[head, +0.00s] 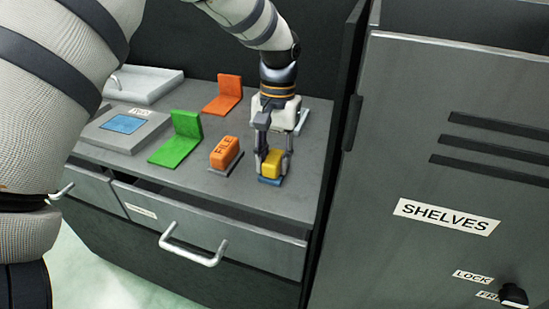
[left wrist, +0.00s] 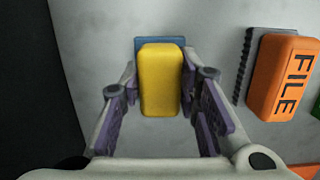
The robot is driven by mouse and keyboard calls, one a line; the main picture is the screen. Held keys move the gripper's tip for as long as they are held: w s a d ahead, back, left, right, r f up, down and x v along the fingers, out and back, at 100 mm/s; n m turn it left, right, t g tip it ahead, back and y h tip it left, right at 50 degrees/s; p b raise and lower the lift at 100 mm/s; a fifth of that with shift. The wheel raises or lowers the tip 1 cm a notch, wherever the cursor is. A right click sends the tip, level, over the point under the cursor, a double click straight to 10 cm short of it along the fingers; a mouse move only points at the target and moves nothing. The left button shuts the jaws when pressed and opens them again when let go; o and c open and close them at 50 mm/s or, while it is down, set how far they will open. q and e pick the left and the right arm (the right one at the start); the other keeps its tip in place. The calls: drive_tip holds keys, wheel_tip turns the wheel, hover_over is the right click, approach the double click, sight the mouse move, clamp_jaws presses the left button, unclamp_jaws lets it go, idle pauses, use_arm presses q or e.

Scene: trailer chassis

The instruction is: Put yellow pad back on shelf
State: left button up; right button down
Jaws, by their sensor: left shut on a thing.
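The yellow pad (head: 271,164) is a small block on the right part of the grey counter in the head view. A blue base (head: 269,181) shows at its lower edge. My left gripper (head: 270,152) comes down on it from above, with a finger on each side. In the left wrist view the yellow pad (left wrist: 161,80) lies between the two fingers (left wrist: 160,95), and the blue base (left wrist: 160,43) shows beyond its far edge. The left gripper is shut on the pad. I cannot tell whether the pad is lifted off the counter. My right gripper is not in view.
An orange FILE block (head: 225,153) stands just left of the pad. A green bracket (head: 179,140), an orange bracket (head: 225,95) and a blue-topped panel (head: 124,125) share the counter (head: 211,188). A drawer (head: 208,229) sits below. The grey SHELVES cabinet (head: 440,160) stands at right.

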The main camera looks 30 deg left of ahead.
sight(276, 152)
use_arm(q)
drive_tip(key=o, duration=1.1)
drive_tip(key=shift+f, duration=0.1)
wheel_tip(276, 152, up, 12)
drive_tip(key=w, duration=0.1)
drive_tip(key=shift+w+a, duration=0.2)
drive_tip(key=shift+w, duration=0.1)
